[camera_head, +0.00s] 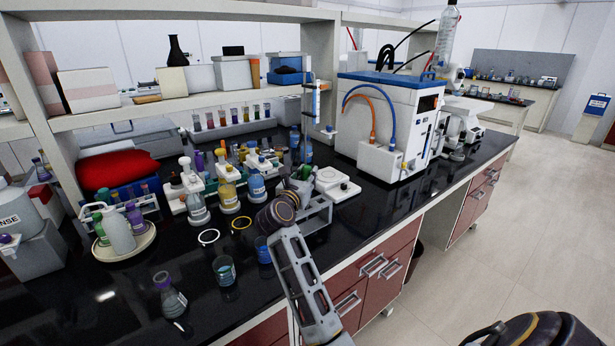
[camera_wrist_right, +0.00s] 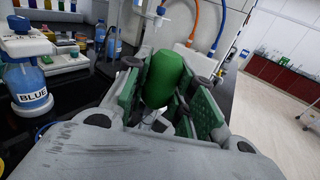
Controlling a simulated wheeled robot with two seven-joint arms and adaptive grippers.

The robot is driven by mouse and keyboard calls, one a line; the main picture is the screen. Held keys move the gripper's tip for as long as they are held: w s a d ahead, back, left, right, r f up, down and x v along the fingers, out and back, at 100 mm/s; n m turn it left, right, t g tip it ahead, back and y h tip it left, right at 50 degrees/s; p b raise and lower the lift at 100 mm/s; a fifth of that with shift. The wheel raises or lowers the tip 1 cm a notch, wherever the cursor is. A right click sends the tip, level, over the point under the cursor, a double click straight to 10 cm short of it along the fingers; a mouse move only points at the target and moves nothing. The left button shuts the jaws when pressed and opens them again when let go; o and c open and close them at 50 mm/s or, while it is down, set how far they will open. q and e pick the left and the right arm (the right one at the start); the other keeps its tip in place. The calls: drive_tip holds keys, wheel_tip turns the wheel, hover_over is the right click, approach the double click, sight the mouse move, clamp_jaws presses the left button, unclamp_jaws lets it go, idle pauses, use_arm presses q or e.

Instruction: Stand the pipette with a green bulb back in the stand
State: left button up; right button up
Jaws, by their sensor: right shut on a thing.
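My right gripper (camera_head: 298,184) reaches over the black bench from the front. In the right wrist view its green-padded fingers (camera_wrist_right: 168,98) are shut around the green bulb (camera_wrist_right: 166,76) of the pipette. The pipette's stem is mostly hidden by the gripper, so I cannot tell how it is tilted or whether its tip touches anything. A grey rack (camera_head: 318,213), which looks like the stand, is on the bench just below and beside the gripper, partly hidden by the arm. My left gripper is not in view.
A white square device (camera_head: 343,190) stands right of the gripper, with a large white-and-blue machine (camera_head: 388,125) behind. The bottle labelled BLUE (camera_head: 256,186) and other bottles stand close on the left. Two beakers (camera_head: 224,270) are near the front edge.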

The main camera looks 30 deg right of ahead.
drive_tip(key=shift+a+f+b, duration=0.1)
drive_tip(key=shift+f+b, duration=0.4)
drive_tip(key=shift+f, duration=0.25)
idle(0.3)
drive_tip(key=o, duration=0.8)
drive_tip(key=shift+a, duration=0.1)
drive_tip(key=shift+v, duration=4.05)
drive_tip(key=shift+w+f, duration=0.1)
drive_tip(key=shift+f, duration=0.05)
drive_tip(key=shift+x, duration=4.05)
